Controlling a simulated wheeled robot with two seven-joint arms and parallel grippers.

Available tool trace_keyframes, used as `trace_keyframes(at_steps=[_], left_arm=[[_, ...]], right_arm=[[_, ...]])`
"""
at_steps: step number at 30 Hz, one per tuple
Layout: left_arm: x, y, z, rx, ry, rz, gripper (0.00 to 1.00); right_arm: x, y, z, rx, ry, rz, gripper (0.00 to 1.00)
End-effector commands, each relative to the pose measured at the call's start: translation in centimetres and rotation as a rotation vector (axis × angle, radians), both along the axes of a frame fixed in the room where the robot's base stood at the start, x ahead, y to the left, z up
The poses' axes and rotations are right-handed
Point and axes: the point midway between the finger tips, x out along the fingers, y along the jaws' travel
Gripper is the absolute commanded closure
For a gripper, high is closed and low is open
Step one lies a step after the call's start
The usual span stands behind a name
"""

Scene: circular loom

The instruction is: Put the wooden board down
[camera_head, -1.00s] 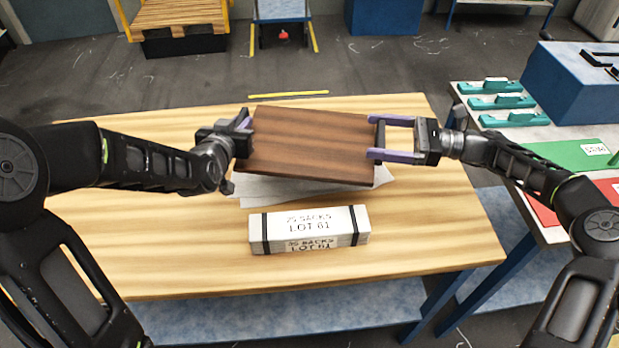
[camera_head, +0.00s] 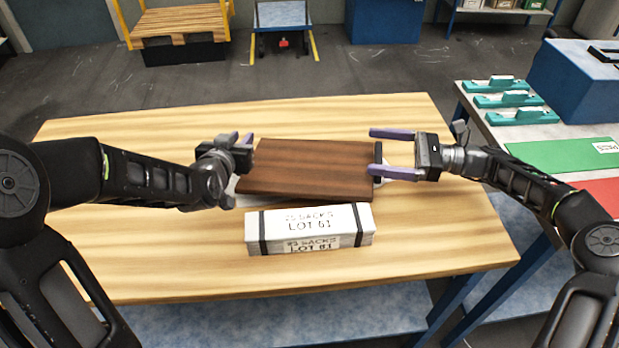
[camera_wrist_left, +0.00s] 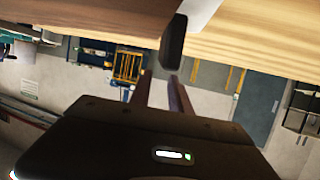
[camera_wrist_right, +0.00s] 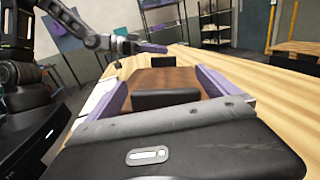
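The dark brown wooden board (camera_head: 308,168) lies low and nearly flat over the paper on the table. A black handle (camera_head: 378,154) is on its right end; another (camera_wrist_left: 175,38) shows in the left wrist view. My left gripper (camera_head: 247,142) is at the board's left end. Its fingers are partly open with a gap between them, and the handle shows just past the tips. My right gripper (camera_head: 372,152) is wide open at the right end, its purple fingers either side of the handle and apart from it. The board's underside is hidden, so I cannot see full contact.
A white strapped box (camera_head: 310,230) marked "LOT 61" stands just in front of the board on the wooden table (camera_head: 150,255). White paper (camera_head: 240,200) peeks out beneath the board. A side table with teal holders (camera_head: 523,117) is at right. The table's left part is clear.

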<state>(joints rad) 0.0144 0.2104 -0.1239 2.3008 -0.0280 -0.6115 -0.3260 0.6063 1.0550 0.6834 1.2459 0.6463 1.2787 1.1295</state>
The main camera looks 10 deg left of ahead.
Motion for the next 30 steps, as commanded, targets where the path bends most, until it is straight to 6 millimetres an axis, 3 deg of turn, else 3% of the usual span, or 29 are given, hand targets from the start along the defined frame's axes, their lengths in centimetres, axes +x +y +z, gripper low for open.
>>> trace_keyframes(at_steps=[5, 11, 24, 30], left_arm=[[0.0, -0.1, 0.1, 0.000, -0.001, -0.001, 0.62], [-0.6, -0.1, 0.3, -0.001, -0.001, -0.002, 0.62], [-6.2, 0.0, 2.5, -0.001, -0.003, 0.000, 0.62], [-7.1, -0.1, 2.7, 0.000, -0.001, -0.001, 0.62]], right_arm=[[0.0, 0.1, 0.1, 0.001, 0.000, 0.002, 0.00], [-0.1, 0.1, 0.1, 0.001, 0.000, 0.003, 0.00], [-0.1, 0.1, 0.1, 0.001, 0.000, 0.003, 0.00], [-0.1, 0.1, 0.1, 0.001, 0.000, 0.003, 0.00]])
